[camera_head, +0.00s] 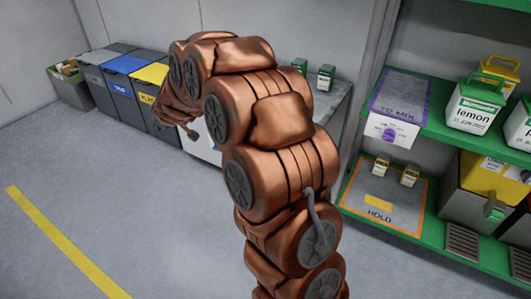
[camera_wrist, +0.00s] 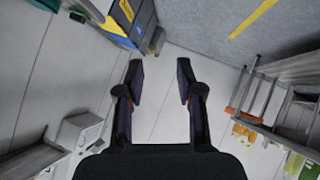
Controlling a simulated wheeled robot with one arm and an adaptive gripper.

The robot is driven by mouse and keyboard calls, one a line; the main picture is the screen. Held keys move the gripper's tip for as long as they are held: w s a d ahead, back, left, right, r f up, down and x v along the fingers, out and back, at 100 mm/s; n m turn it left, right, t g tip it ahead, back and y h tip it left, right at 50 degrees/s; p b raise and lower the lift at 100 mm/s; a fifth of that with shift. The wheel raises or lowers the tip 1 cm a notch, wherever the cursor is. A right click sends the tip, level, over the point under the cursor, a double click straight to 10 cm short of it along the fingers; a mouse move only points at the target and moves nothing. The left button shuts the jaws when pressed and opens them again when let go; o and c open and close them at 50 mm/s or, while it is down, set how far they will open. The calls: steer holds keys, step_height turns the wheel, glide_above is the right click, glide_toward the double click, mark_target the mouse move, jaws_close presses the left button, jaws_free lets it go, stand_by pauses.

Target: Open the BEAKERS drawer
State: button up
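No drawer with a readable BEAKERS label shows in either view. A white front (camera_head: 203,145) under a grey bench top (camera_head: 328,108) shows behind my copper arm in the head view, and the arm hides most of it. My gripper (camera_wrist: 160,75) is open and empty in the wrist view, with its two dark fingers apart and pale surface between them. It touches nothing that I can see. In the head view my arm bends over to the left, and the gripper's fingers cannot be made out clearly.
Blue bin (camera_head: 124,88) and yellow-lidded bin (camera_head: 150,90) stand left of my arm. Small green-lidded jars (camera_head: 325,77) stand on the bench. Green shelves (camera_head: 455,135) with a lemon container (camera_head: 472,108) stand at right. A white machine (camera_wrist: 78,135) shows lower left in the wrist view. Floor at left is clear.

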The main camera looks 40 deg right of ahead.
steer(key=w+d+f+h+b, duration=0.2)
steer(key=w+d+f+b, duration=0.1)
steer(key=d+f, duration=0.25)
steer(key=w+d+f+h+b, duration=0.2)
steer(key=d+f+b, duration=0.1)
steer(key=d+f, duration=0.3)
steer(key=s+d+f+m+g+h+b, duration=0.1)
steer(key=s+d+f+g+h+b, duration=0.3)
steer(key=d+f, duration=0.65)
steer(key=s+d+f+g+h+b, duration=0.2)
steer(key=s+d+f+h+b, duration=0.35)
steer(key=d, duration=0.75)
steer(key=shift+w+d+f+b, duration=0.65)
steer(key=shift+d+f+b, duration=0.1)
steer(key=shift+d, duration=0.5)
steer(key=shift+w+d+f+b, duration=0.6)
steer(key=shift+d+b, duration=0.2)
steer(key=shift+d, duration=0.45)
steer(key=shift+w+d+f+b, duration=0.65)
steer(key=shift+d+f+b, duration=0.1)
steer(key=shift+d, duration=0.5)
jaws_close()
